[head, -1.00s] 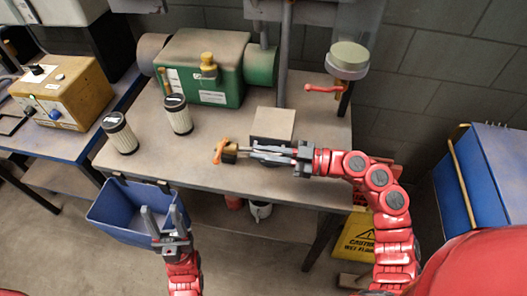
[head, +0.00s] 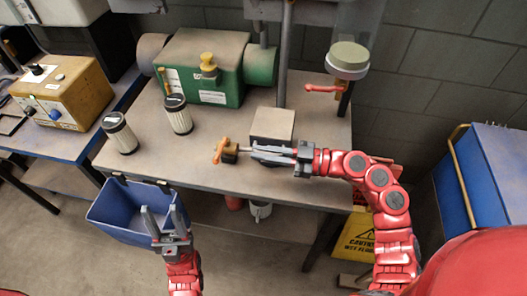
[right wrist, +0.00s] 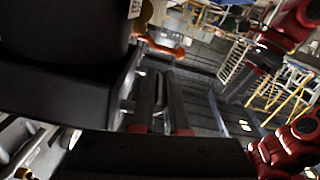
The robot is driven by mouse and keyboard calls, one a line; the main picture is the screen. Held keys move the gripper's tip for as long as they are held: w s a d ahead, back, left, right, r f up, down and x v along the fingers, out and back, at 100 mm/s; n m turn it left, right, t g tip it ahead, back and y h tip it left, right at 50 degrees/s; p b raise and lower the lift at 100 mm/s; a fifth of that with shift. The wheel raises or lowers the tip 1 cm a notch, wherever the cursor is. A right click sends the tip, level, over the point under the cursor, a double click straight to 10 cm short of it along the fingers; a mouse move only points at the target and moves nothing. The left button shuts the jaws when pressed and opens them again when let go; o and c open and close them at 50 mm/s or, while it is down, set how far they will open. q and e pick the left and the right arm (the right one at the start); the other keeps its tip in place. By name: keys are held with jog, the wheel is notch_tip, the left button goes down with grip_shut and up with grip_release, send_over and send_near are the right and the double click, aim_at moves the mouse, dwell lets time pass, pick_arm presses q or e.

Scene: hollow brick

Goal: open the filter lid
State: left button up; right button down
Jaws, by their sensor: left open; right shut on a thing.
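The green filter housing (head: 200,70) stands at the back of the table. A yellow-brown knob (head: 208,66) sits on its front top edge, and an orange lever (head: 167,80) stands at its left. The top looks closed. My right gripper (head: 253,152) is shut on a thin shaft of a brass piece with an orange handle (head: 219,150), in front of the housing and apart from it. The handle also shows in the right wrist view (right wrist: 158,48). My left gripper (head: 162,207) is open and empty, over the blue bin's right side in the picture.
Two white filter cartridges (head: 120,133) (head: 178,114) with dark caps stand on the table's left. A blue bin (head: 115,222) hangs at its front edge. A red-handled valve (head: 323,88) is back right.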

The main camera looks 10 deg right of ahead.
aim_at(267, 135)
jog(key=shift+r+p, duration=0.35)
jog(key=shift+p, duration=0.25)
jog(key=w+r+m+p, duration=0.1)
jog(key=r+m+p, duration=0.1)
jog(key=p, duration=0.4)
jog(key=w+r+m+p, duration=0.1)
jog(key=r+m+p, duration=0.1)
jog(key=p, duration=0.4)
jog(key=w+d+r+m+p, duration=0.1)
jog(key=r+m+p, duration=0.1)
jog(key=p, duration=0.4)
jog(key=shift+w+r, duration=0.25)
jog(key=shift+r, duration=0.45)
jog(key=shift+w+d+m+p, duration=0.15)
jog(key=shift+w+m+p, duration=0.1)
jog(key=shift+m+p, duration=0.3)
